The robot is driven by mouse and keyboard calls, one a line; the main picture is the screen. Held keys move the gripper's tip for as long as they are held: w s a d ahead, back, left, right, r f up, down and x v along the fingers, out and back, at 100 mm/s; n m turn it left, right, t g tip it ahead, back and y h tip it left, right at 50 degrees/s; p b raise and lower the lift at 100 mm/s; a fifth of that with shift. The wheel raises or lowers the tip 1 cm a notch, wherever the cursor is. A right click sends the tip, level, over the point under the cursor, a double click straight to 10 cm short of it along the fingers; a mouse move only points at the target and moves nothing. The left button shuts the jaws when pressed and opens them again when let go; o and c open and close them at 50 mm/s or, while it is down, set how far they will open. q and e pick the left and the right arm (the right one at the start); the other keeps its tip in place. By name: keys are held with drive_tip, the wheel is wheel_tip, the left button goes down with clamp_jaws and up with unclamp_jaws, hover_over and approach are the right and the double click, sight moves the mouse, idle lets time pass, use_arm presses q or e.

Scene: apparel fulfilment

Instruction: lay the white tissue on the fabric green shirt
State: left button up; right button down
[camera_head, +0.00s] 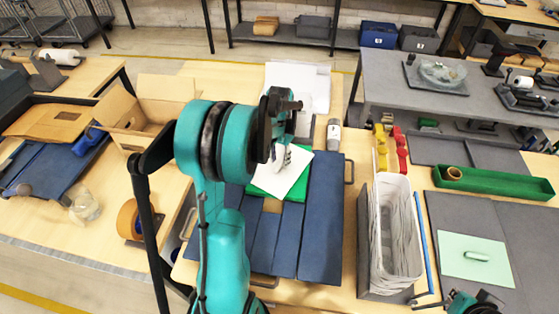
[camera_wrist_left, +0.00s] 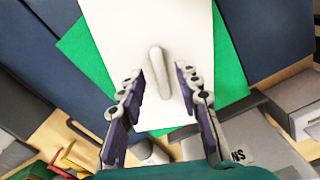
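The white tissue (camera_head: 291,175) lies over the green shirt (camera_head: 262,191), turned slightly, with green showing at its sides. In the left wrist view the tissue (camera_wrist_left: 120,35) covers the shirt's (camera_wrist_left: 228,70) middle and seems to reach past its near edge. A pale rounded grip piece (camera_wrist_left: 160,72) sits on the tissue. My left gripper (camera_wrist_left: 160,76) is above the tissue, its fingers apart on both sides of the grip piece, with gaps visible. In the head view this gripper (camera_head: 281,155) is partly hidden by its arm. My right gripper (camera_head: 478,303) is cut off at the bottom right edge.
The shirt rests on a blue folding board (camera_head: 321,220). White sheets (camera_head: 312,82) lie behind it. A white bin (camera_head: 396,230) stands to the right, and an open cardboard box (camera_head: 150,108) to the left. A pale green sheet (camera_head: 460,268) lies at far right.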

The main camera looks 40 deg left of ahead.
sight(279, 165)
use_arm(q)
wheel_tip(279, 165, up, 10)
drive_tip(key=p, duration=0.3)
drive_tip(key=s+d+r+t, duration=0.1)
drive_tip(key=s+d+r, duration=0.15)
drive_tip(key=d, duration=0.35)
drive_tip(key=s+d+r+t, duration=0.2)
drive_tip(key=d+r, duration=0.1)
drive_tip(key=d, duration=0.4)
drive_tip(key=s+d+f+m+t, duration=0.1)
drive_tip(key=s+d+t, duration=0.3)
drive_tip(key=s+d, duration=0.4)
drive_tip(key=shift+s+d+f, duration=0.35)
drive_tip(key=shift+d, duration=0.85)
